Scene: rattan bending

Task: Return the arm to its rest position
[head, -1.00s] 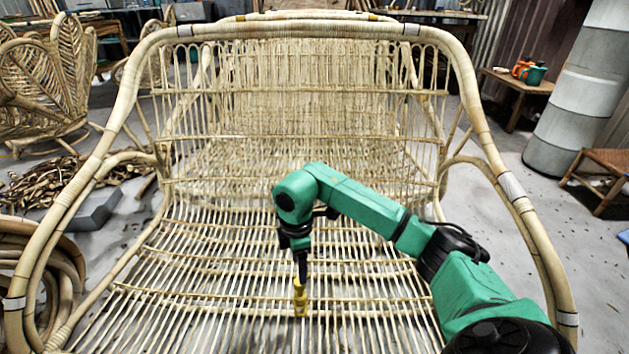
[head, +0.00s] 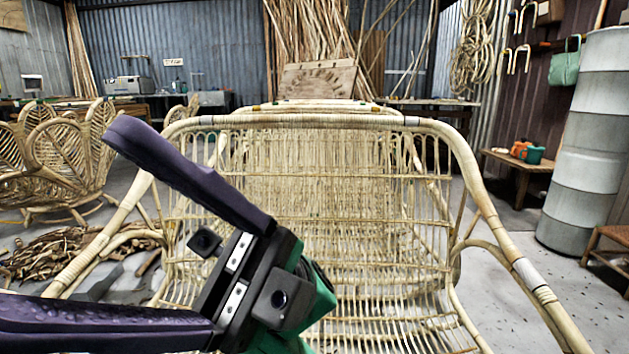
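My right gripper (head: 70,226) is raised very close to the camera at the lower left, its dark purple fingers pointing left. The fingers are spread wide, with nothing between them. Its black and green wrist shows at the bottom middle; the rest of the arm is out of view. Behind it stands the rattan bench (head: 330,121), with a curved top rail and a slatted seat. The gripper hides part of the bench's left side and seat. My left gripper is not in view.
A rattan chair (head: 60,160) and a pile of cut rattan (head: 75,255) are at the left. A wooden side table (head: 520,163) with orange and green items and a grey column (head: 585,150) stand at the right. Floor between bench and column is clear.

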